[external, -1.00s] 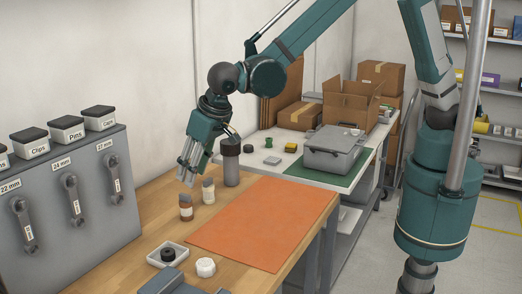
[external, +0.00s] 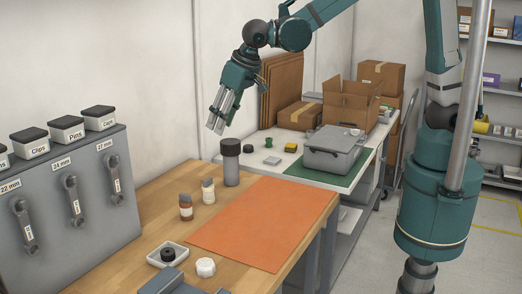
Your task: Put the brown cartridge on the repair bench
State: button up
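My gripper (external: 218,128) hangs in the air above the back of the wooden bench, well above the cartridges. Its grey fingers point down, look apart and hold nothing visible. A second bench (external: 244,182) with a pale top stands behind; no label shows which one is the repair bench.
A grey, dark-capped cylinder (external: 231,165) stands near the cartridges. The orange mat (external: 265,220) is bare. A white tray (external: 165,262) and a white cap (external: 205,267) lie in front. A grey case (external: 335,152) sits on the rear bench's green mat (external: 305,168).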

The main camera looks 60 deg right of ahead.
jog(key=s+d+r, duration=0.3)
jog(key=d, duration=0.6)
jog(key=s+d+r+t, duration=0.1)
jog(key=s+d+r, duration=0.15)
jog(key=d, duration=0.55)
jog(key=s+d+r, duration=0.3)
jog(key=d, duration=0.6)
jog(key=s+d+f+t, duration=0.1)
jog(key=s+d+f, duration=0.1)
jog(key=s+d, duration=1.3)
jog(key=shift+s+d+f+t, duration=0.25)
jog(key=shift+f+t, duration=0.05)
